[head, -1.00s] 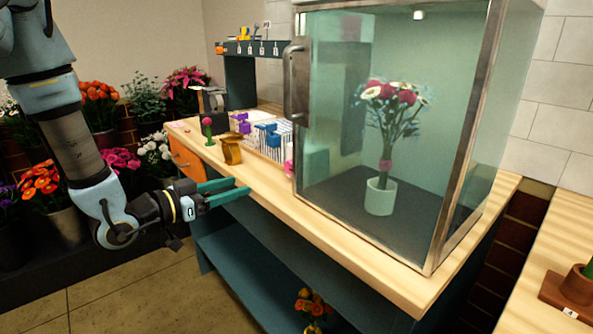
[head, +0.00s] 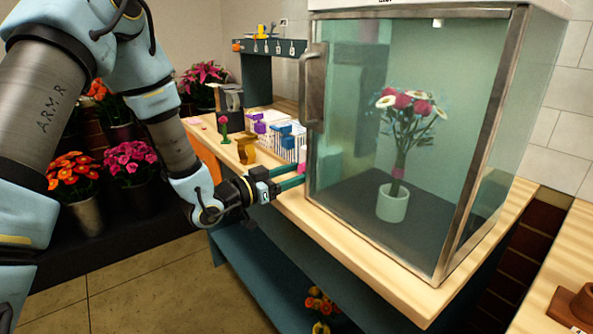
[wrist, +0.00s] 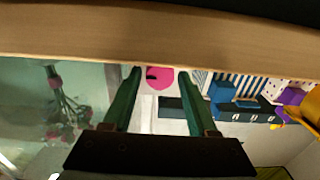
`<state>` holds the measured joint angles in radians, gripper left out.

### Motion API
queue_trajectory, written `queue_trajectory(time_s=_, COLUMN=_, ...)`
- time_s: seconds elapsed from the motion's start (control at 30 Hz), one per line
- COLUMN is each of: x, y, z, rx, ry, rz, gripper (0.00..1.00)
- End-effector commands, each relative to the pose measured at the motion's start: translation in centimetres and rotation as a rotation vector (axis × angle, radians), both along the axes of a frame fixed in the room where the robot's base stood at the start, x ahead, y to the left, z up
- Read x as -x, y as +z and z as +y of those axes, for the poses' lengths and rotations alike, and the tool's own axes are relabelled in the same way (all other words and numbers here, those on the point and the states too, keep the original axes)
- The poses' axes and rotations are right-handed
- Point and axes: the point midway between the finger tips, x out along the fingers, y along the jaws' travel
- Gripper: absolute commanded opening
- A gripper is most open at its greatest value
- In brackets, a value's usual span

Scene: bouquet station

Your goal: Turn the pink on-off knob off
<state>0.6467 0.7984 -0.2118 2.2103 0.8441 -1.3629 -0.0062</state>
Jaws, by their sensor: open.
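The round pink knob (wrist: 161,77) shows in the wrist view, framed between the two green fingers, with a dark mark on its face. In the head view a small part of the pink knob (head: 301,167) shows at the left side of the glass case (head: 318,110), just at the fingertips. My gripper (head: 302,175) reaches over the counter's front edge toward it. In the wrist view my gripper (wrist: 160,72) is open, with a finger on each side of the knob in the picture. I cannot tell whether either finger touches it.
The glass case holds a bouquet (head: 405,105) in a white vase (head: 392,203). On the wooden counter (head: 345,240), left of the case, stand blue and purple items, a striped box and a gold object (head: 246,150). The case's door handle (head: 312,85) sticks out above my gripper.

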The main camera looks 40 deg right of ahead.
Motion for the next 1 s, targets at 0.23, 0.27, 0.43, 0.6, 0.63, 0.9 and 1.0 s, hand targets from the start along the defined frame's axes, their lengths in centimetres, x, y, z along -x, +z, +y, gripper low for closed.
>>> queue_trajectory(time_s=0.23, x=0.01, y=-0.04, z=-0.11, rx=0.000, ry=0.000, rz=0.000, gripper=0.58)
queue_trajectory(time_s=0.27, x=0.01, y=-0.04, z=-0.11, rx=0.000, ry=0.000, rz=0.000, gripper=0.57)
queue_trajectory(time_s=0.43, x=0.01, y=-0.04, z=-0.09, rx=0.000, ry=0.000, rz=0.000, gripper=0.38)
queue_trajectory(time_s=0.6, x=0.01, y=-0.04, z=-0.08, rx=-0.001, ry=0.000, rz=0.000, gripper=0.19)
queue_trajectory(time_s=0.63, x=0.01, y=-0.04, z=-0.08, rx=-0.001, ry=0.000, rz=0.000, gripper=0.16)
queue_trajectory(time_s=0.9, x=0.01, y=-0.04, z=-0.07, rx=-0.001, ry=0.000, rz=0.000, gripper=0.00)
queue_trajectory(time_s=1.0, x=0.00, y=-0.05, z=-0.06, rx=-0.001, ry=0.000, rz=0.005, gripper=0.00)
